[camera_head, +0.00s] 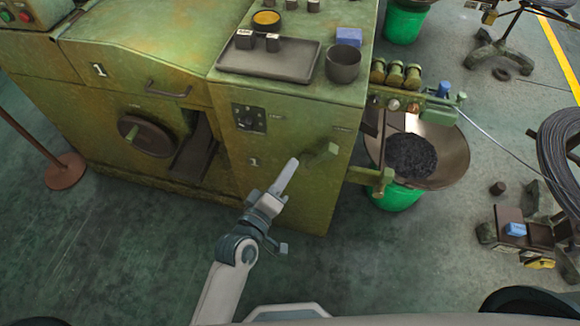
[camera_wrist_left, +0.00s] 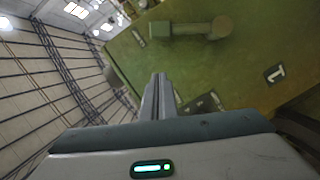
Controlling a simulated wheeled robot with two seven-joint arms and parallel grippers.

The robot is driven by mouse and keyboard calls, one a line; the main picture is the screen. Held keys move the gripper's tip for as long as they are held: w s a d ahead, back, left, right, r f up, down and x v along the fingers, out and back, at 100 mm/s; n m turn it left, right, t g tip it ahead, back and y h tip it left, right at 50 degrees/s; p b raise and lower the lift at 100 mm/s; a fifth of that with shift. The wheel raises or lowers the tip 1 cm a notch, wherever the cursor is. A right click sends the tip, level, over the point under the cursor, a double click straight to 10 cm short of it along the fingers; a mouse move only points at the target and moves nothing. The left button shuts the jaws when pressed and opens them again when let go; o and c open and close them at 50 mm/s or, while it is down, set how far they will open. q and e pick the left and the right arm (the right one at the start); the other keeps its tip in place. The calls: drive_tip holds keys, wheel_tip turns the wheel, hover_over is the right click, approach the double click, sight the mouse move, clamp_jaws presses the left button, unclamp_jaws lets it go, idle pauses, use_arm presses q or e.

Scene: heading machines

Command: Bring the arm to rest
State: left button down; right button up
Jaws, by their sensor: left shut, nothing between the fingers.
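My left gripper (camera_head: 286,178) is shut and empty. In the head view it reaches up and to the right in front of the green heading machine (camera_head: 200,110). Its fingertips appear close to a green lever handle (camera_head: 322,155) on the machine's front, and I cannot tell the exact gap. In the left wrist view the closed fingers (camera_wrist_left: 158,88) point up the picture, with the handle (camera_wrist_left: 190,28) beyond and above them, apart from them. My right gripper is not in either view.
A dark tray (camera_head: 268,60) and a cup (camera_head: 342,63) sit on the machine top. A wide pan (camera_head: 448,152) of dark pieces rests on a green bucket (camera_head: 395,196) at right. A wire coil (camera_head: 562,150) stands farther right. The floor (camera_head: 120,240) at front left is clear.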

use_arm(q)
drive_tip(key=s+a+f+m+g+y, duration=0.2)
drive_tip(key=s+a+f, duration=0.2)
drive_tip(key=f, duration=0.9)
drive_tip(key=s+a+f+m+g+y, duration=0.1)
drive_tip(key=s+a+f+g, duration=0.3)
drive_tip(key=f, duration=0.8)
drive_tip(key=s+a+f+m+g+y, duration=0.15)
drive_tip(key=s+a+f, duration=0.3)
drive_tip(key=f, duration=0.85)
drive_tip(key=s+a+f+m+g+y, duration=0.1)
drive_tip(key=s+a+f, duration=0.4)
drive_tip(key=s, duration=0.5)
drive_tip(key=s+a+f+m+g+y, duration=0.1)
drive_tip(key=s+a+f, duration=0.4)
drive_tip(key=s, duration=0.6)
drive_tip(key=s+a+f+m+g+y, duration=0.2)
drive_tip(key=s+a+f+m+g, duration=0.1)
drive_tip(key=s+f, duration=0.4)
drive_tip(key=s+a+g, duration=0.1)
drive_tip(key=s+a, duration=0.1)
drive_tip(key=s, duration=0.1)
drive_tip(key=shift+s+a+f, duration=0.15)
drive_tip(key=shift+a+f, duration=0.2)
drive_tip(key=shift+a, duration=0.05)
